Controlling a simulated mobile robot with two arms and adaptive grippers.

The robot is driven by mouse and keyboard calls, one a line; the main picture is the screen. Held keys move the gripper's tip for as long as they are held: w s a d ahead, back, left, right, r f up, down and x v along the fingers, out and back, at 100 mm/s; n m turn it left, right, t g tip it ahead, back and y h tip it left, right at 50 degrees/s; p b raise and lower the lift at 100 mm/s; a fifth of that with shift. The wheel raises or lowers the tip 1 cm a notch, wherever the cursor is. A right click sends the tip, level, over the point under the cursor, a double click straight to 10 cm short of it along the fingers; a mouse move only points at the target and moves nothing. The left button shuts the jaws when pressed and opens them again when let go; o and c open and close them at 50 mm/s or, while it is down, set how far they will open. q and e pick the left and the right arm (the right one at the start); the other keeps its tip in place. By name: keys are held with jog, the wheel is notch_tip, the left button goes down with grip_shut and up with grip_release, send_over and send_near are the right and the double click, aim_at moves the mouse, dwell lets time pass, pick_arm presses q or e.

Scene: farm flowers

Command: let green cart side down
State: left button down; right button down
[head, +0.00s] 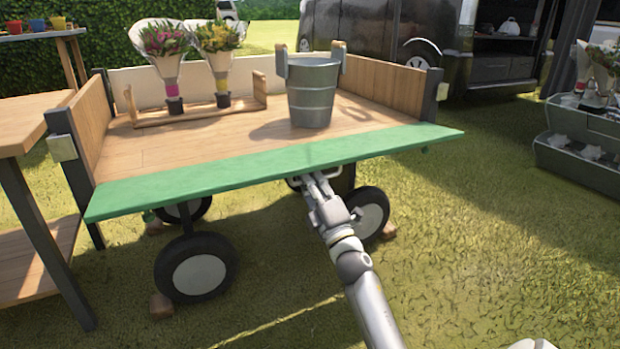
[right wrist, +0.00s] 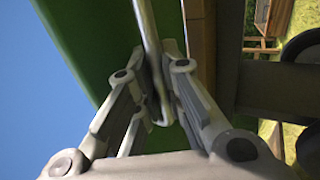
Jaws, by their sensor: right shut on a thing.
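The cart's green side (head: 270,168) is folded outward at the front of the wooden cart bed (head: 190,145). It lies close to level, with its front edge over the grass. My right gripper (head: 312,180) is beneath its front edge. In the right wrist view my right gripper (right wrist: 158,75) is shut on a metal bar handle (right wrist: 150,28) on the green side (right wrist: 105,60). The handle's far end is hidden. My left gripper is not in view.
A metal bucket (head: 313,95) and a wooden rack (head: 195,115) with two wrapped bouquets stand on the cart bed. A wooden table (head: 30,120) is close on the left. Flower shelves (head: 580,155) stand at right. Wedges (head: 161,306) sit by the wheels. Grass in front is clear.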

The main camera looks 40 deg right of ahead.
jog(key=shift+f, duration=0.3)
jog(key=shift+w, duration=0.1)
jog(key=c, duration=1.5)
grip_release()
jog(key=shift+c, duration=0.2)
jog(key=shift+r, duration=0.15)
